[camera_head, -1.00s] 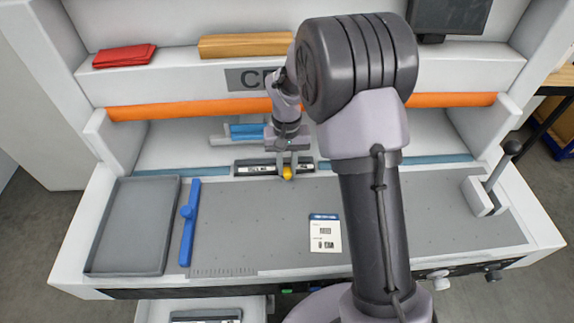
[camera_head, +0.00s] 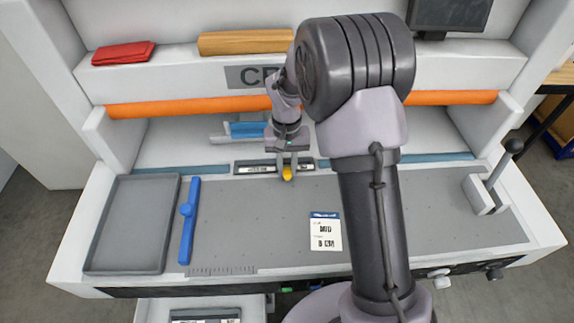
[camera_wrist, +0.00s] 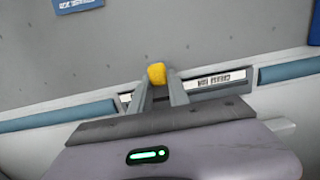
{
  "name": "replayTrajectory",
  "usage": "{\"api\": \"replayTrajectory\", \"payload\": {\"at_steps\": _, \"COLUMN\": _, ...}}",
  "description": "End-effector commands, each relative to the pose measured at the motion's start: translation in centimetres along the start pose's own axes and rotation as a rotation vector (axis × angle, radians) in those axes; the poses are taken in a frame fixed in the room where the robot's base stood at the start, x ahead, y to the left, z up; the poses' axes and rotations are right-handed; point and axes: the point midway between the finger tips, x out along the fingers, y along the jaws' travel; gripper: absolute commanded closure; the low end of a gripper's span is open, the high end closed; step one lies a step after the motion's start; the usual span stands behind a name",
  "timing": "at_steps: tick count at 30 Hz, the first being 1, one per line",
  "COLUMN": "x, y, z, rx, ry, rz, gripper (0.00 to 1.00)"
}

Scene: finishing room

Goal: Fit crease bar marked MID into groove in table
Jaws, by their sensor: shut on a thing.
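The dark crease bar (camera_head: 246,168) with a white label and a yellow knob (camera_head: 288,174) lies at the back of the grey table (camera_head: 240,225), in line with blue strips on both sides. Its label is too blurred to read. It also shows in the wrist view (camera_wrist: 222,79), behind the fingers. My gripper (camera_head: 287,168) is shut on the yellow knob, which shows between the fingertips in the wrist view (camera_wrist: 156,73). The groove line is marked by the blue strips (camera_head: 440,158). I cannot tell how deep the bar sits in it.
A grey tray (camera_head: 135,225) and a blue straight tool (camera_head: 187,225) lie left. A white card (camera_head: 326,232) lies near the middle. A lever (camera_head: 492,180) stands at right. An orange roller (camera_head: 195,107) spans behind. A blue piece (camera_head: 247,131) lies behind my gripper.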

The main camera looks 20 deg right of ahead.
Motion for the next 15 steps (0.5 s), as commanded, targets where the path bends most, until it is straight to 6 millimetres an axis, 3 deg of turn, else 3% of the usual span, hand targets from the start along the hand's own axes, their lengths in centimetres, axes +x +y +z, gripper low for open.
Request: {"api": "replayTrajectory", "payload": {"at_steps": 15, "x": 0.53, "y": 0.0, "z": -0.06, "rx": 0.0, "ry": 0.001, "rz": 0.0, "gripper": 1.0}}
